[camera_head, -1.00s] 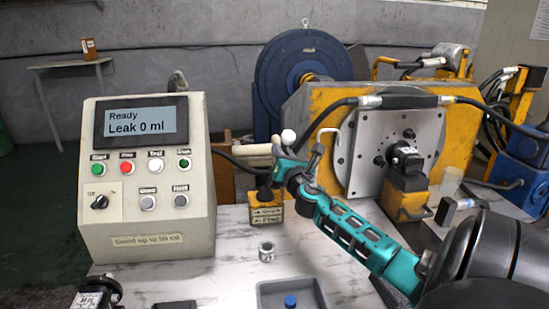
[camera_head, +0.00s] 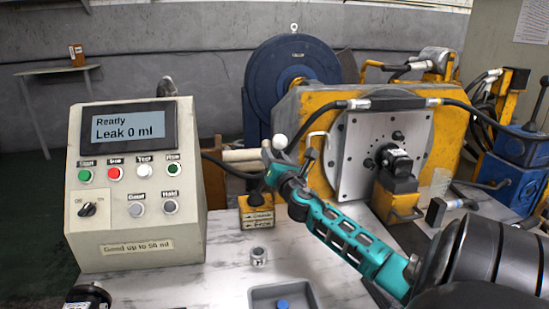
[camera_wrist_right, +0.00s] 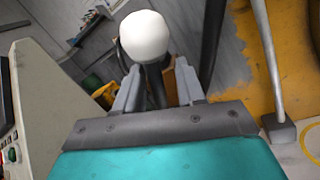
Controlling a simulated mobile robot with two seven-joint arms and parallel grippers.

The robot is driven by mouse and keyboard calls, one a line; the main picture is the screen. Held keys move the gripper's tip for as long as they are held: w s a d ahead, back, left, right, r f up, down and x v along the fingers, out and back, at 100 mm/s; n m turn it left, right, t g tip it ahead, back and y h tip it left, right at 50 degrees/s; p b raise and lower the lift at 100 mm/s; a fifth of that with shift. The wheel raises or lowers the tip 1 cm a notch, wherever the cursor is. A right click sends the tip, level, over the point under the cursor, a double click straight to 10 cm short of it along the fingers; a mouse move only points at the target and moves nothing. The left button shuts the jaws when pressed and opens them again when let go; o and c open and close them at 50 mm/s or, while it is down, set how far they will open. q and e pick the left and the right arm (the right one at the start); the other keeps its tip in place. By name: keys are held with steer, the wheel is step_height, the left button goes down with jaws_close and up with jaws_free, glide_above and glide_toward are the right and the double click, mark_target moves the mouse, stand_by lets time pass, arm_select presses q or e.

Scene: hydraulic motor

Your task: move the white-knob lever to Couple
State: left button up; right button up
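The white knob (camera_head: 279,142) tops the lever, just above my right gripper (camera_head: 270,160) in the head view. The yellow lever block (camera_head: 257,214) stands on the table and bears two small label lines, too blurred to read surely. In the right wrist view the white knob (camera_wrist_right: 145,36) is just beyond the fingertips of my right gripper (camera_wrist_right: 158,80). The dark lever shaft (camera_wrist_right: 157,92) lies between the two fingers, with gaps visible beside it. In the head view, the gripper hides most of the shaft. My left gripper is not in view.
A control box (camera_head: 135,190) stands left, its display reading "Ready" and "Leak 0 ml". A metal cylinder (camera_head: 258,256) and a grey tray (camera_head: 262,294) with a blue cap (camera_head: 282,304) are in front. A hose (camera_head: 315,118) and the yellow machine (camera_head: 305,104) are behind the gripper.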

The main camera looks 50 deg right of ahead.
steer(key=v, duration=1.3)
steer(key=shift+p, duration=0.4)
steer(key=shift+d, duration=0.1)
